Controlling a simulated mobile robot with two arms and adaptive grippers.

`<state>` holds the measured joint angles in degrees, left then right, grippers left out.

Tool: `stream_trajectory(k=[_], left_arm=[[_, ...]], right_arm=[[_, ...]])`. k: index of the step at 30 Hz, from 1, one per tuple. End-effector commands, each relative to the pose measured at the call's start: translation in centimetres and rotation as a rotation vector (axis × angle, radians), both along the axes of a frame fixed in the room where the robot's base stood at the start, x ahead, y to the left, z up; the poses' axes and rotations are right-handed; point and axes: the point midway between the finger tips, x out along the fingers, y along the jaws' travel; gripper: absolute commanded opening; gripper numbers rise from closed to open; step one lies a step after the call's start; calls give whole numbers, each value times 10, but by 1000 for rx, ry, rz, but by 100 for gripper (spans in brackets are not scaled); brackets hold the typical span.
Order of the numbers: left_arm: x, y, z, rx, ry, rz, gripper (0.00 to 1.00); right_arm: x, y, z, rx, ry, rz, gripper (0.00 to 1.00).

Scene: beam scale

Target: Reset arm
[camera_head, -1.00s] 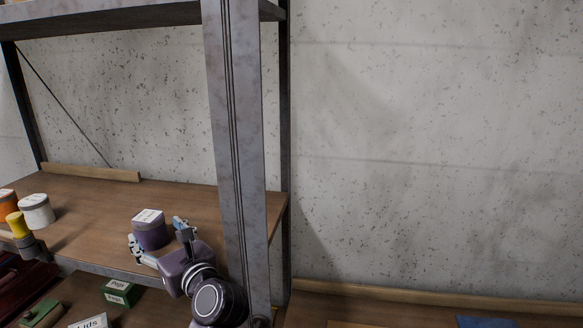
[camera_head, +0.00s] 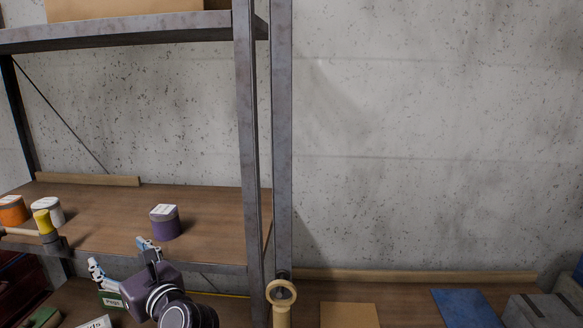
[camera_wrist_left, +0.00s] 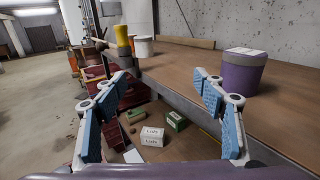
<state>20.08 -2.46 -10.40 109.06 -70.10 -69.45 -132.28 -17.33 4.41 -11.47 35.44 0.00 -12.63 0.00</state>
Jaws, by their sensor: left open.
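My left gripper (camera_head: 121,258) is open and empty in the head view, just off the front edge of the wooden shelf (camera_head: 110,215). In the left wrist view its blue-padded fingers (camera_wrist_left: 160,115) are spread wide with nothing between them. A purple canister (camera_head: 166,223) with a pale label on its lid stands upright on the shelf, apart from the gripper. It also shows in the left wrist view (camera_wrist_left: 243,75), beyond the right-hand finger. My right gripper is not in view.
A metal shelf post (camera_head: 248,150) stands right of the canister. White (camera_head: 48,211), orange (camera_head: 13,210) and yellow (camera_head: 43,221) items sit at the shelf's left. Below are a green box (camera_wrist_left: 175,121) and a white "Lids" box (camera_wrist_left: 152,137). A blue sheet (camera_head: 464,308) lies at right.

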Motion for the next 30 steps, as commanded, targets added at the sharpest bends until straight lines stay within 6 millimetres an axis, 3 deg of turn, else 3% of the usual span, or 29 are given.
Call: stream_trajectory(k=[5,11,17,23,30], left_arm=[[-8,0,-29,-123,-46,-15,64],[-19,-1,-63,-293,-113,-23,64],[-39,-6,-112,-537,-202,-9,64],[-81,-22,-183,-923,-329,78,64],[-159,-59,-265,-1445,-502,364,64]], right_arm=[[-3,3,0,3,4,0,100],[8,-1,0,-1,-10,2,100],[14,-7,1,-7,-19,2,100],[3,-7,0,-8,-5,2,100],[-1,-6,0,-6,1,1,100]])
